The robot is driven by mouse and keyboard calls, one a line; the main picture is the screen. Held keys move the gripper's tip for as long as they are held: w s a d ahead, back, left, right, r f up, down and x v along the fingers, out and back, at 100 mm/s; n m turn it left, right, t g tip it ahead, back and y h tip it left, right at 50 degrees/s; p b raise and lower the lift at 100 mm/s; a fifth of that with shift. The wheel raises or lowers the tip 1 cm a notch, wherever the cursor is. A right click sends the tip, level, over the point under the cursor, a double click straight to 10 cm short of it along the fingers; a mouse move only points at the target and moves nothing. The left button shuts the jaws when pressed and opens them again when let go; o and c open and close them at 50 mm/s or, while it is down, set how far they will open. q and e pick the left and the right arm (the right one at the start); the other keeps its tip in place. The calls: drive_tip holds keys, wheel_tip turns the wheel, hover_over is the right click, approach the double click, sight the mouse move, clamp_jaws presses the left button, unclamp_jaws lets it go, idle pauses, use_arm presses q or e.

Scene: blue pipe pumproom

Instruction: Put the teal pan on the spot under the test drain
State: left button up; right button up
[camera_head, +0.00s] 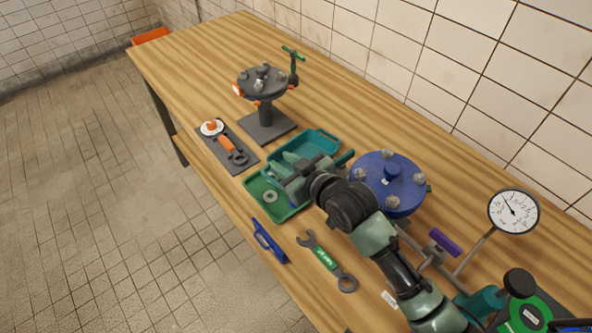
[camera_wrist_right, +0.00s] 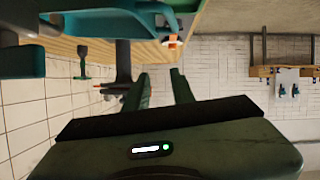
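The teal pan (camera_head: 318,142) is on the wooden bench, behind the green tray and left of the blue flange. My right gripper (camera_head: 292,172) is over the front of the pan and the green tray, and its arm hides part of both. In the right wrist view its two fingers (camera_wrist_right: 159,88) stand apart with nothing seen between them. Teal surfaces (camera_wrist_right: 100,24) fill the upper left there, probably the pan. A purple lever (camera_head: 444,241) sits on piping below the blue flange; I cannot make out the drain spot. My left gripper is not in view.
The green tray (camera_head: 263,200) holds a washer. A blue flange (camera_head: 389,181), gauge (camera_head: 513,211) and green-labelled wrench (camera_head: 325,260) are to the right. A blue-handled tool (camera_head: 268,240) lies at the front edge. A grey flange stand (camera_head: 266,121) and dark mat (camera_head: 215,152) are left.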

drive_tip(key=v, duration=0.6)
drive_tip(key=shift+b, duration=0.3)
